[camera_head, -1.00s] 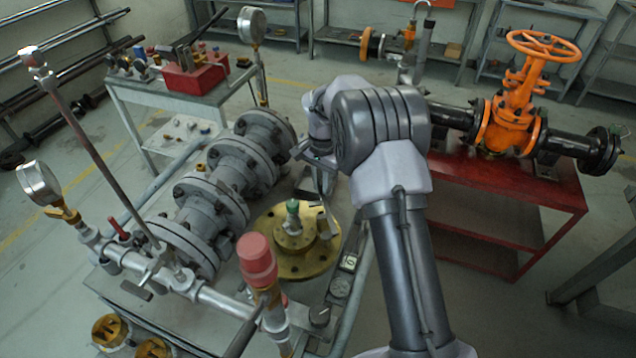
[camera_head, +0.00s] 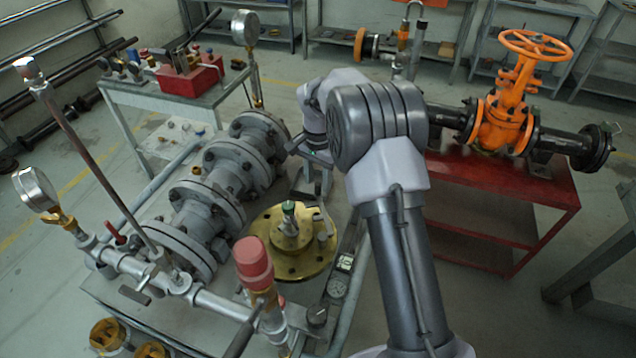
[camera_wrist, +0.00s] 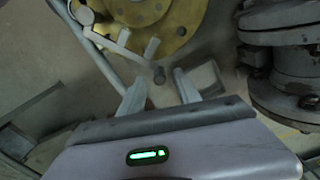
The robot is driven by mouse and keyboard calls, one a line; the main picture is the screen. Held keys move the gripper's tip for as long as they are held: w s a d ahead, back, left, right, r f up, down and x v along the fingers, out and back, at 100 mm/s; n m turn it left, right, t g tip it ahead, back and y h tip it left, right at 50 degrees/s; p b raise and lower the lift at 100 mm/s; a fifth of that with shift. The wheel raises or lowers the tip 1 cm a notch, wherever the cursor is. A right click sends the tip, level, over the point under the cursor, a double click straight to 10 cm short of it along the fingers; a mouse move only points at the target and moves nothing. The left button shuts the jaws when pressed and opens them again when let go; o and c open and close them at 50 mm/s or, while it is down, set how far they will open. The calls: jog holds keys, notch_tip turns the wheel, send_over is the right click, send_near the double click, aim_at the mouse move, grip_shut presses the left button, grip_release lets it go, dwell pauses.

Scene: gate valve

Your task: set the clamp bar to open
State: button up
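A grey bar with an angled arm (camera_wrist: 108,38) lies beside the round brass flange (camera_wrist: 200,12) in the wrist view; I take it to be the clamp bar. In the head view the bar (camera_head: 326,222) stands at the right side of the brass flange (camera_head: 263,252), small and partly unclear. Nothing is visibly held, and I cannot tell the depth between peg and fingers. In the head view my gripper (camera_head: 322,188) is above the flange's far side.
A grey flanged pipe (camera_head: 225,178) runs left of the brass flange. A red-topped fitting (camera_head: 253,262) stands in front, with a pressure gauge (camera_head: 36,188) at left. An orange valve (camera_head: 505,110) sits on a red bench at right. Open floor lies between.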

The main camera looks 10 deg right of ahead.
notch_tip(320, 180, up, 15)
jog(key=p, duration=0.4)
